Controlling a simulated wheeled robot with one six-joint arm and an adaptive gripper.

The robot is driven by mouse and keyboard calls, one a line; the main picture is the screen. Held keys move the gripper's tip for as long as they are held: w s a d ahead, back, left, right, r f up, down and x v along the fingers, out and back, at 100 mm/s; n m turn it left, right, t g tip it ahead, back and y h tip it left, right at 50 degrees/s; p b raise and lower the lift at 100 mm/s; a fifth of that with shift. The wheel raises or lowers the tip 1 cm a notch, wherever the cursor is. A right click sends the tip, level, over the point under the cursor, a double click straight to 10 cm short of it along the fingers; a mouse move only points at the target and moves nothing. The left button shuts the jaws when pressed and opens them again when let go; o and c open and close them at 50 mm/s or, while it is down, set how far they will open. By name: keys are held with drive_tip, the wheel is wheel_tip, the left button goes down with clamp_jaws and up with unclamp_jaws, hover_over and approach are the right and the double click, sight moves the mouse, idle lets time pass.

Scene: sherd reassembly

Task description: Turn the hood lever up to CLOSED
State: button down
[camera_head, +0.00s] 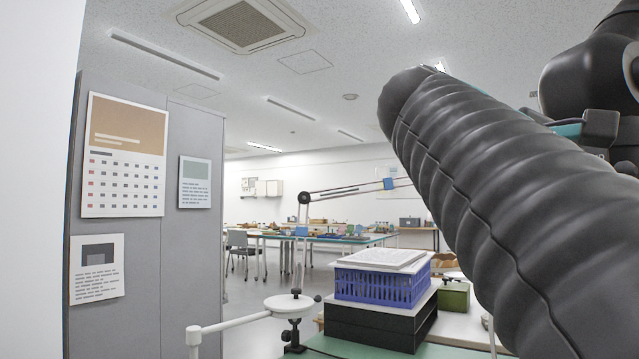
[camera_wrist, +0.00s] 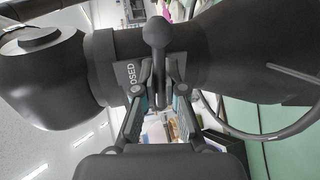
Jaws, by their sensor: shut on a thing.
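In the wrist view the hood lever (camera_wrist: 156,33) shows as a dark stem with a round ball knob, standing across a thick black duct (camera_wrist: 222,62). A label (camera_wrist: 129,72) beside the stem shows the letters "OSED"; its start is hidden. My gripper (camera_wrist: 158,92) has one finger on each side of the stem, below the knob, and is shut on the lever. In the head view the lever and fingertips cannot be made out; a large black ribbed hose (camera_head: 500,190) fills the right side.
A blue crate (camera_head: 372,288) with a white top stands on a black box (camera_head: 368,326). A white stand (camera_head: 292,304) is to its left. A grey partition (camera_head: 145,250) with posted sheets stands at left. Tables (camera_head: 325,238) and a chair (camera_head: 240,245) are farther back, with open floor before them.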

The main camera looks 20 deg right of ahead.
drive_tip(key=shift+s, duration=0.1)
drive_tip(key=c, duration=1.2)
unclamp_jaws()
drive_tip(key=shift+a, duration=0.1)
drive_tip(key=shift+v, duration=3.6)
drive_tip(key=shift+r, duration=0.1)
